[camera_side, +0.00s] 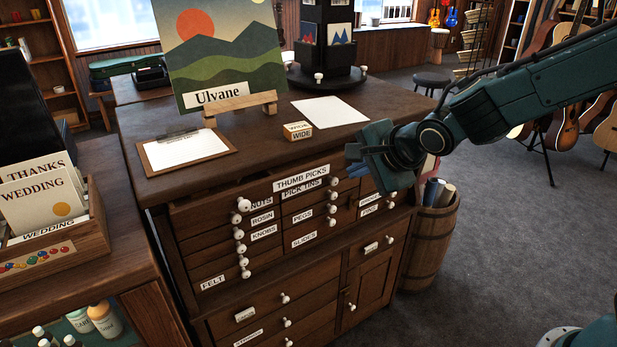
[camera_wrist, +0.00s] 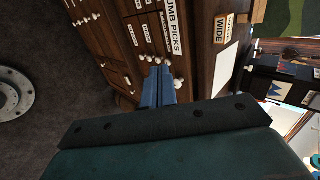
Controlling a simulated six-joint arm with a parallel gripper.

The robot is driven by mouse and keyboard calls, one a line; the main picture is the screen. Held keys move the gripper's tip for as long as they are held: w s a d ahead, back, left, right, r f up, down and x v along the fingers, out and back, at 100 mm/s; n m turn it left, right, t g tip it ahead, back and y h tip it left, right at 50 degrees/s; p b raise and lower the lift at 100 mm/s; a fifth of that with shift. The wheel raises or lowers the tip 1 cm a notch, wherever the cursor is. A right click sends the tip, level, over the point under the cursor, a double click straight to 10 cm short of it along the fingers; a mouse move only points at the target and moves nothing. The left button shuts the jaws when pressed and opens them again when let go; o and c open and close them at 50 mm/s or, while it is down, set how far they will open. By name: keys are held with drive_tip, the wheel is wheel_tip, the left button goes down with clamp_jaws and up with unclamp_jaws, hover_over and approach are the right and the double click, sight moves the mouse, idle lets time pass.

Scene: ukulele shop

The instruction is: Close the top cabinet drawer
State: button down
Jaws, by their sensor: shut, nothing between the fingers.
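The wooden cabinet (camera_side: 165,215) has many small drawers with white knobs. The top drawer (camera_side: 260,190), labelled THUMB PICKS, spans its upper front under the countertop; how far it stands out is hard to tell. Its label also shows in the wrist view (camera_wrist: 174,28). My gripper (camera_side: 356,170) is shut and empty at the upper right of the cabinet front, hiding part of it. In the wrist view the blue fingers (camera_wrist: 158,82) lie together, tips close to the cabinet front near white knobs. Whether they touch is unclear.
On the countertop are a clipboard (camera_side: 186,149), a white sheet (camera_side: 330,111), a small WIDE box (camera_side: 297,131), a picture on an easel (camera_side: 222,50) and a dark display stand (camera_side: 326,75). A barrel (camera_side: 430,240) stands right of the cabinet. Floor is open at right.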

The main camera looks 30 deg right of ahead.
sight(312, 163)
drive_tip(key=shift+w+r+x, duration=0.3)
drive_tip(key=shift+r+x, duration=0.05)
drive_tip(key=shift+x, duration=1.75)
drive_tip(key=shift+w+r+x, duration=0.35)
drive_tip(key=shift+x, duration=1.8)
drive_tip(key=shift+w+r+x, duration=0.3)
drive_tip(key=shift+r+x, duration=0.05)
drive_tip(key=shift+x, duration=1.75)
drive_tip(key=shift+w, duration=0.1)
drive_tip(key=shift+w, duration=2.25)
drive_tip(key=shift+s, duration=0.15)
drive_tip(key=shift+s, duration=1.15)
drive_tip(key=v, duration=1.1)
drive_tip(key=shift+s+f, duration=0.3)
drive_tip(key=shift+f, duration=0.05)
